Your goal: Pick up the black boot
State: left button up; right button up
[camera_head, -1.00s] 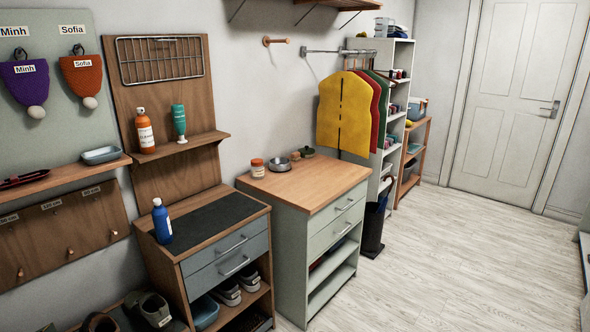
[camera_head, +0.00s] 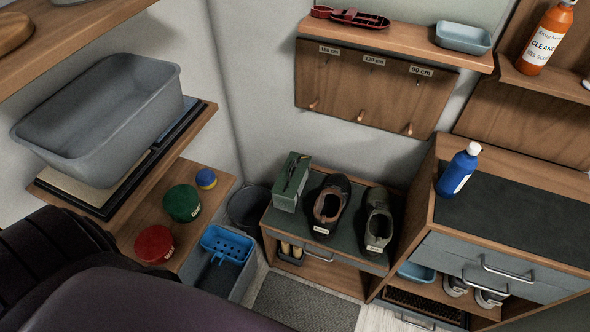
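Two shoes stand side by side on the dark top of a low bench (camera_head: 296,226) in the head view. The left one is a dark boot (camera_head: 342,188), black to dark brown, with a brown opening and a small white label. The right one is an olive-grey boot (camera_head: 378,203), also with a white label. Both point toward the wall. Neither gripper is in view; only a dark part of my own body fills the lower left corner, well apart from the boots.
A green box (camera_head: 291,182) stands just left of the dark boot. A cabinet with a blue bottle (camera_head: 458,171) rises close on the right. A wooden hook board (camera_head: 350,88) hangs above. A grey bin (camera_head: 250,206) stands left of the bench.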

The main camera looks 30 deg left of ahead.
aim_at(331, 204)
jog(key=i+l+u, duration=0.15)
jog(key=i+u, duration=0.3)
jog(key=i, duration=0.3)
jog(key=j+u, duration=0.1)
jog(key=u, duration=0.25)
